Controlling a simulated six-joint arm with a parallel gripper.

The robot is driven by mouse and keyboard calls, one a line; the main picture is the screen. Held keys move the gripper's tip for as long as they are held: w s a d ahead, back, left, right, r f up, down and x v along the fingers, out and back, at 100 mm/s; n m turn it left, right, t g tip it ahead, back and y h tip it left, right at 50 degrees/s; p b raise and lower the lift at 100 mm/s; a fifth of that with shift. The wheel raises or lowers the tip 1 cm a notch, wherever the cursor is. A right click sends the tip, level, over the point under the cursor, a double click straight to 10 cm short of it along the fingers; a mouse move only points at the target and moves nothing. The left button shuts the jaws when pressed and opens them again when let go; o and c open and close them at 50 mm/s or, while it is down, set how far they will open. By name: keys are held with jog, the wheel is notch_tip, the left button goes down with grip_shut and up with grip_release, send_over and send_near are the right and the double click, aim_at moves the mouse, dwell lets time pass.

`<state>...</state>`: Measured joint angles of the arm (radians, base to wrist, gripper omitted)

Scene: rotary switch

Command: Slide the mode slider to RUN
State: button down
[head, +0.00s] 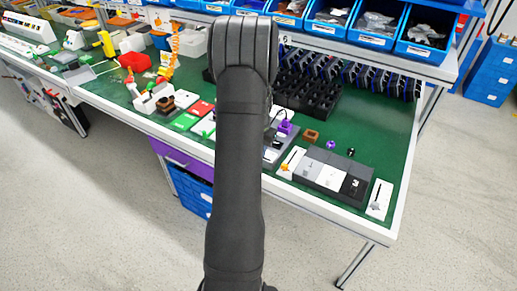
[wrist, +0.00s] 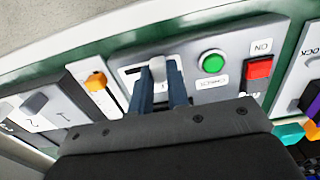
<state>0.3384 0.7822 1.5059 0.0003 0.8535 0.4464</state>
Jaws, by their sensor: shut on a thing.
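In the wrist view, the mode slider's light grey knob (wrist: 157,64) stands in a dark slot on a grey panel (wrist: 188,50). My gripper (wrist: 160,80) has its two dark blue fingers on either side of the knob and is shut on it. The dark slot shows to the left of the knob. The slider's printed labels, including RUN, cannot be read here. In the head view, my own arm hides the gripper and the slider.
On the same panel, right of the knob, are a green round button (wrist: 213,62) and a red square switch (wrist: 259,69). A white strip with an orange knob (wrist: 96,81) lies to the left. Blue bins (head: 427,36) line the shelf behind the green bench (head: 374,115).

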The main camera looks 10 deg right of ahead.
jog(key=shift+s+d, duration=1.35)
jog(key=shift+d, duration=0.05)
jog(key=c, duration=1.4)
grip_release()
jog(key=shift+o, duration=0.2)
jog(key=shift+r, duration=0.1)
notch_tip(320, 180, up, 17)
jog(key=shift+r, duration=0.15)
